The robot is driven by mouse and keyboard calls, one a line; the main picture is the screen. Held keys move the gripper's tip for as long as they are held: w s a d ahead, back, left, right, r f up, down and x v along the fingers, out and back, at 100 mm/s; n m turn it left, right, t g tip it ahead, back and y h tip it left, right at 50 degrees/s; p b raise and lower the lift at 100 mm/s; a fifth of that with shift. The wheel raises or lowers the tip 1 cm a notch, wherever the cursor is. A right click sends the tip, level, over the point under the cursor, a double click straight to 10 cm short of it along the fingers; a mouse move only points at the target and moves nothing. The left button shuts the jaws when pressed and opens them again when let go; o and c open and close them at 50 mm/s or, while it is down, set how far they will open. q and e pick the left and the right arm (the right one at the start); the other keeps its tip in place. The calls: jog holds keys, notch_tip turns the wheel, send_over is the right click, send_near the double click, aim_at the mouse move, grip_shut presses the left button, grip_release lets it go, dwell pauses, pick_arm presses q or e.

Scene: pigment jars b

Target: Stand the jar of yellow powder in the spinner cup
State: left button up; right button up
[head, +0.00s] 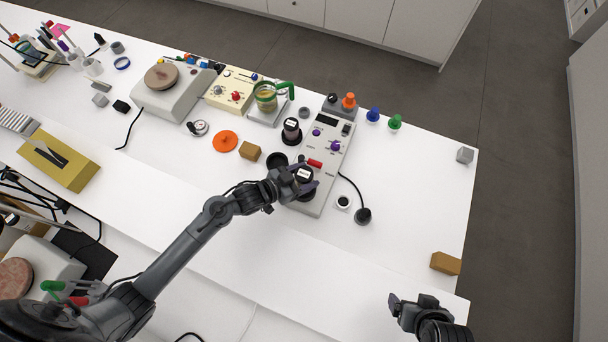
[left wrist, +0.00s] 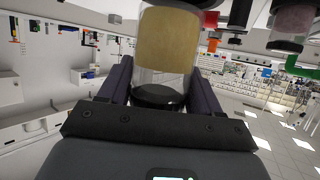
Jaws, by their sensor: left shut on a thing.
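The jar of yellow powder (left wrist: 167,40) is clear, with a tan-yellow fill and a black lid. My left gripper (head: 303,182) is shut on it, a finger on each side near the lid. In the head view the jar's dark lid with a pale label (head: 304,174) shows from above, over the near end of a grey device (head: 325,140). A dark round rim shows below it there; whether the jar touches it I cannot tell. A black open cup (head: 277,161) stands just left of the device. My right gripper (head: 410,304) is at the lower right, apart from everything.
Another dark-lidded jar (head: 291,130) stands on a black base behind the cup. A black microphone-like item (head: 363,215) stands right. The table's front right is mostly clear.

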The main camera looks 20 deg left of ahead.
dwell(0.8)
pick_arm(q)
jog(key=shift+p, duration=0.5)
jog(key=shift+f+b, duration=0.45)
jog(key=shift+f, duration=0.15)
dwell(0.5)
jog(key=shift+f+b, duration=0.6)
jog(key=shift+f, duration=0.35)
jog(key=shift+f+b, duration=0.35)
jog(key=shift+f, duration=0.25)
jog(key=o, duration=1.2)
jog(key=shift+c, duration=0.2)
jog(key=shift+r, duration=0.1)
